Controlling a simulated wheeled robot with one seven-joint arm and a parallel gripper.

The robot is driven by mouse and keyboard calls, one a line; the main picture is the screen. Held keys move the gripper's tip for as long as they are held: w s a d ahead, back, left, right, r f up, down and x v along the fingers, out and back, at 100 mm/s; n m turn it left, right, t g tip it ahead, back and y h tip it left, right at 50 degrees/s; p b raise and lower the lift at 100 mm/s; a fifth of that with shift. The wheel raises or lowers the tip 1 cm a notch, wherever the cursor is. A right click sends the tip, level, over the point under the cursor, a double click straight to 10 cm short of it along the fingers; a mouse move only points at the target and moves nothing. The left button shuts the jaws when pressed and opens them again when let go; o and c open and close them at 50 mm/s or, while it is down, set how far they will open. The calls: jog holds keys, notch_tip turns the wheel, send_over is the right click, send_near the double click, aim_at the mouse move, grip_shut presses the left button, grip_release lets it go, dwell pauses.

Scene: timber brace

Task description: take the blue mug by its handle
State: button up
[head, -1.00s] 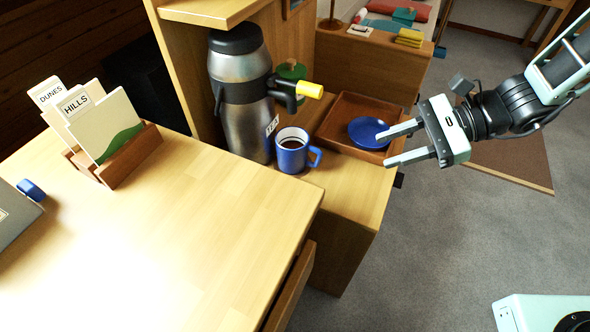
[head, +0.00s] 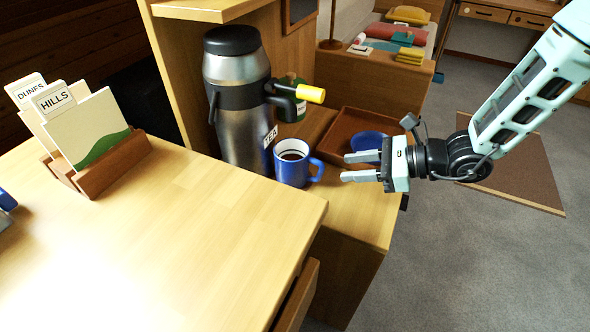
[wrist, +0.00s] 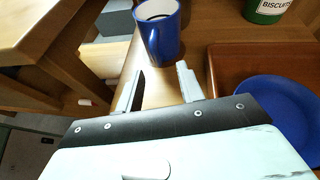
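The blue mug (head: 292,164) stands upright on the lower wooden shelf, in front of the steel flask, with dark liquid inside. Its handle (head: 317,168) points right, toward my gripper. My gripper (head: 344,167) is open and empty, a short gap to the right of the handle, its fingers pointing left. In the wrist view the mug (wrist: 158,34) is ahead of the two spread fingers (wrist: 160,82); I cannot make out the handle there.
A brown tray (head: 345,128) holding a blue plate (head: 369,141) lies behind my gripper. A green biscuit tin (wrist: 266,10) is beyond. The light desk (head: 180,240) edges the near left.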

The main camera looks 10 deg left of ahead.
aim_at(300, 167)
jog(key=x, duration=0.3)
jog(key=b+x, duration=0.1)
jog(key=x, duration=0.1)
jog(key=shift+s+a+f, duration=0.2)
jog(key=shift+s+a, duration=0.1)
jog(key=shift+w+a+f, duration=0.1)
jog(key=shift+a+f, duration=0.05)
jog(key=shift+a, duration=0.35)
grip_shut()
